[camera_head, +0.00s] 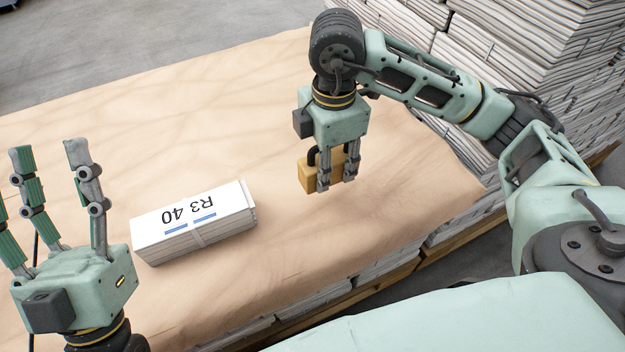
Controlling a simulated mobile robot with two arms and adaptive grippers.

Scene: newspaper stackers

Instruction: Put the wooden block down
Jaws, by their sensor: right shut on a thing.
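The wooden block (306,176) is small and yellowish-brown. My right gripper (338,186) points down and is shut on it, over the middle of the paper-covered surface (400,180). The fingers hide part of the block. I cannot tell whether the block touches the surface. My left gripper (55,165) is at the left edge with its fingers pointing up, spread apart and empty.
A strapped white bundle (190,222) marked "R3 40" lies on the surface between my grippers. Tall newspaper stacks (540,60) stand at the back right. The surface is clear behind the bundle and right of the block.

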